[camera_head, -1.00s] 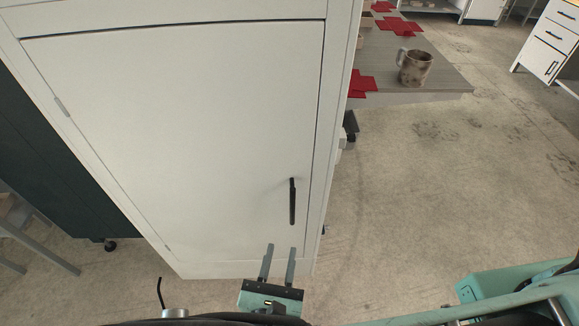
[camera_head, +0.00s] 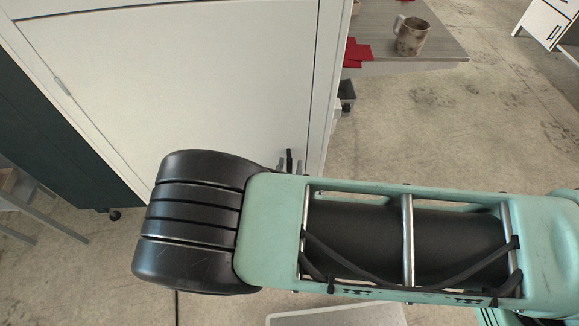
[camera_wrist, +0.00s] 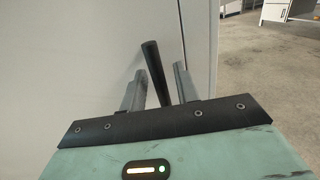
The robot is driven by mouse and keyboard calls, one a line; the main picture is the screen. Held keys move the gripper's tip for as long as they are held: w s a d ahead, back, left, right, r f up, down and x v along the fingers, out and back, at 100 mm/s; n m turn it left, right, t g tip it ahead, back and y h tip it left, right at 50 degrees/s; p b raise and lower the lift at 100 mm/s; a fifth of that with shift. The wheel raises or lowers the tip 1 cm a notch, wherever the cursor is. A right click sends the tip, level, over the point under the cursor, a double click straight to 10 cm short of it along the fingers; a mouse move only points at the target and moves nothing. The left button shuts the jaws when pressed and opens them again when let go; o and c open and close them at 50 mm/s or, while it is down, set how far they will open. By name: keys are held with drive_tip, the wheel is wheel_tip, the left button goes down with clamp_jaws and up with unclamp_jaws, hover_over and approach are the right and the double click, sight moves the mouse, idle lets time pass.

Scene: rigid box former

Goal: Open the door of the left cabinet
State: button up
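The white cabinet door (camera_head: 180,90) is shut in its frame, with a hinge on its left edge in the head view. Its black bar handle (camera_head: 289,158) is near the right edge, mostly hidden behind my arm. In the wrist view the handle (camera_wrist: 155,72) stands between the two grey fingers of my gripper (camera_wrist: 158,88). The fingers are apart, one on each side of the handle, with a gap visible. In the head view only the fingertips show beside the handle; my arm hides the rest.
A grey table (camera_head: 440,42) with a brown mug (camera_head: 411,36) and red pieces (camera_head: 356,54) stands right of the cabinet. A dark panel (camera_head: 50,140) is at the left. Open concrete floor (camera_head: 450,120) lies to the right.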

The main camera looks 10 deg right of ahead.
drive_tip(key=shift+c, duration=0.3)
clamp_jaws()
drive_tip(key=shift+s, duration=0.1)
